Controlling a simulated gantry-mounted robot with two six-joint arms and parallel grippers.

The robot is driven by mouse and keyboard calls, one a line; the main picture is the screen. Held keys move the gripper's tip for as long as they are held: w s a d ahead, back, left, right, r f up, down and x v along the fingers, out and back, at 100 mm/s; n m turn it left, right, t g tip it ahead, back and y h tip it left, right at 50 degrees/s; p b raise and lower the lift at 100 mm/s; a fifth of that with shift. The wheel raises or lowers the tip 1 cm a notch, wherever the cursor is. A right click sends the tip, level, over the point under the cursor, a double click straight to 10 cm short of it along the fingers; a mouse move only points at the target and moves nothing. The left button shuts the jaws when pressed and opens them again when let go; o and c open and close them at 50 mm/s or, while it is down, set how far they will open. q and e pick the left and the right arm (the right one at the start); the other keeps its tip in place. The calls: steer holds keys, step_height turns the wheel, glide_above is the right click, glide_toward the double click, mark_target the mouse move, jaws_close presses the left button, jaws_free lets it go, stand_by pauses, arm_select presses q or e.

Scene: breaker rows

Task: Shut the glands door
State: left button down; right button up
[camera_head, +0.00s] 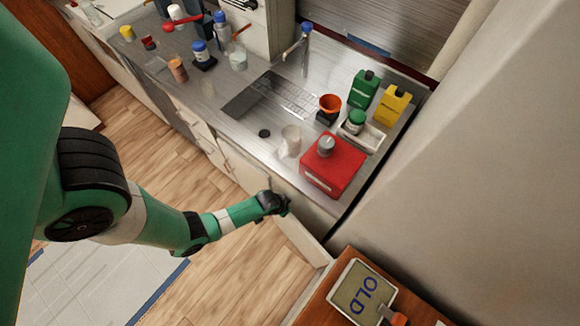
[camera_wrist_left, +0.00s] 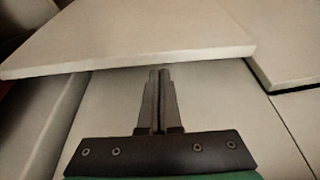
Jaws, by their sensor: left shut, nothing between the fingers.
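A pale cabinet door (camera_head: 303,240) under the counter stands open, swung out over the wood floor in the head view. No label reading glands can be made out. My left gripper (camera_head: 277,203) is at the near side of the cabinet front, close to this open door. In the left wrist view my left gripper (camera_wrist_left: 159,73) is shut and empty. Its fingertips are at the lower edge of a pale panel (camera_wrist_left: 130,35); whether they touch it I cannot tell. My right gripper is not in view.
The metal counter (camera_head: 262,153) above holds a red can (camera_head: 333,170), a clear beaker (camera_head: 291,140), green and yellow bottles and other small items. A wooden table (camera_head: 335,300) with a panel marked OLD (camera_head: 362,293) stands at the lower right. The wood floor (camera_head: 240,262) is clear.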

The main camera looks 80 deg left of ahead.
arm_select(q)
steer(key=b+x, duration=0.1)
steer(key=x, duration=0.2)
steer(key=shift+w+f, duration=0.1)
steer(key=shift+f, duration=0.15)
steer(key=shift+d, duration=0.1)
